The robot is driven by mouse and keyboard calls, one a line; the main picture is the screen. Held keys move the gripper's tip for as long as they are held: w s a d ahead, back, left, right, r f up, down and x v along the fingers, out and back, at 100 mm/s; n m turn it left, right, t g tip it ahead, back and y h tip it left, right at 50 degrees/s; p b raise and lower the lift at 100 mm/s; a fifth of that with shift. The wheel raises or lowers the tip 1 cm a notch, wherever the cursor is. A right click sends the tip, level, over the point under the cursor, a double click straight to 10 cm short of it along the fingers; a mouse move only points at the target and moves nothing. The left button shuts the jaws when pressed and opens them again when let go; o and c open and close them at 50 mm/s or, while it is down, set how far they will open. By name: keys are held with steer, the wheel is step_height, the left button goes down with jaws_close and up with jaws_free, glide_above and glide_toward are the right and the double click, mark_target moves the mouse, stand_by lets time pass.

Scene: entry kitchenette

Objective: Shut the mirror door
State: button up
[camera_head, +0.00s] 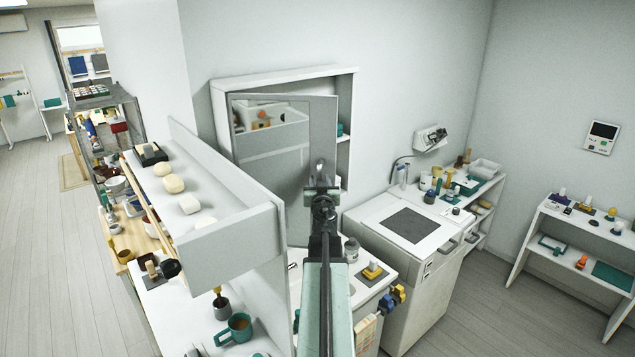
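The mirror door (270,150) hangs on a white wall cabinet (285,80) in the middle of the view. The door stands partly open, and its glass reflects shelves and small items. To the right of the door edge, a strip of the cabinet's inside shows, with a shelf and a teal item (340,129). My gripper (320,170) is at the end of my raised arm, in front of the door's lower right part. I cannot tell whether it touches the door. Its fingers are small and seen from behind, so their opening is unclear.
A white raised shelf (235,232) with bread-like items stands close on the left. Below are a counter with a teal mug (238,328) and a white appliance (410,225) on the right. A shelf unit (575,225) stands far right. Grey floor is open at the left.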

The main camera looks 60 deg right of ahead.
steer(key=shift+a, duration=0.1)
jaws_close()
stand_by(1.2)
